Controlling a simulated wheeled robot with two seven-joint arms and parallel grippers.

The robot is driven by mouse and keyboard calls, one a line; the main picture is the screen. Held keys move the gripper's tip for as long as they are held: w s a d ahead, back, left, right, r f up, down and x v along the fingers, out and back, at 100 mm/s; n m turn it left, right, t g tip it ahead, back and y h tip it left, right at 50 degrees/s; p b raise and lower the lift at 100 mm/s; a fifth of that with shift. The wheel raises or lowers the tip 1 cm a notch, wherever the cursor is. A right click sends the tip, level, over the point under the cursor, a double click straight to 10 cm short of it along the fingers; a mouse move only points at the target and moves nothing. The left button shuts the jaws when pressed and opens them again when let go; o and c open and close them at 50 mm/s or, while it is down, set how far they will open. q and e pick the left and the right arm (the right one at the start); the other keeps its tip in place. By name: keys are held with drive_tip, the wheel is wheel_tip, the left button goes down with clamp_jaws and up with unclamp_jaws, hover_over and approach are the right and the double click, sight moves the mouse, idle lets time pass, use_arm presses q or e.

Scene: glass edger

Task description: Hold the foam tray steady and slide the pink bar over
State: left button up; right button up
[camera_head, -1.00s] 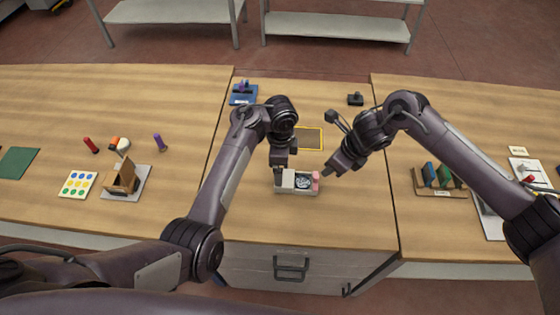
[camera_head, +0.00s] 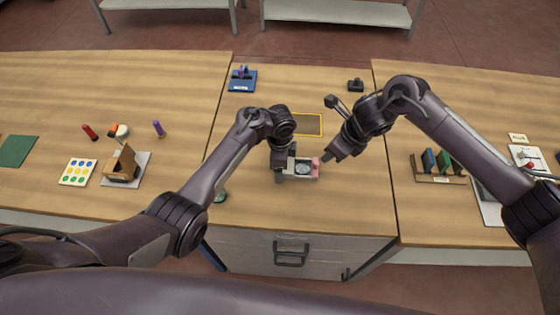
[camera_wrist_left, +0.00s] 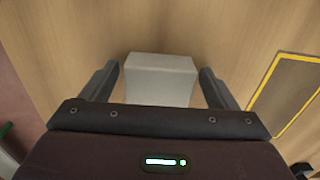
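The small pale foam tray (camera_head: 302,179) sits near the front of the middle table, with a dark round patterned piece (camera_head: 303,168) inside. The pink bar (camera_head: 316,165) stands at its right end. My left gripper (camera_head: 279,177) points down at the tray's left end. In the left wrist view its fingers (camera_wrist_left: 160,80) are apart, with a pale block (camera_wrist_left: 160,78) between them and narrow gaps at both sides. My right gripper (camera_head: 327,158) has its tip beside the pink bar; its finger opening is too small to make out, and so is any contact.
A blue stand (camera_head: 242,80) and a small black object (camera_head: 355,85) are farther back. Clear wood lies in front.

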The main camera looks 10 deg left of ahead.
use_arm(q)
drive_tip(key=c, duration=0.7)
drive_tip(key=shift+c, duration=0.7)
use_arm(e)
drive_tip(key=shift+d+f, duration=0.1)
drive_tip(key=shift+d, duration=0.05)
drive_tip(key=c, duration=0.3)
drive_tip(key=shift+n+y, duration=0.3)
drive_tip(key=shift+y, duration=0.6)
drive_tip(key=d, duration=0.1)
drive_tip(key=d+f, duration=0.2)
drive_tip(key=d, duration=0.1)
clamp_jaws()
use_arm(q)
drive_tip(key=shift+d, duration=0.1)
use_arm(e)
drive_tip(key=s+d+n+y, duration=0.1)
drive_tip(key=s+d+y, duration=0.1)
drive_tip(key=d, duration=0.4)
drive_tip(key=shift+s+d+n+t+y, duration=0.2)
drive_tip(key=shift+n+t+y, duration=0.15)
drive_tip(key=shift+y, duration=0.35)
drive_tip(key=shift+w, duration=0.1)
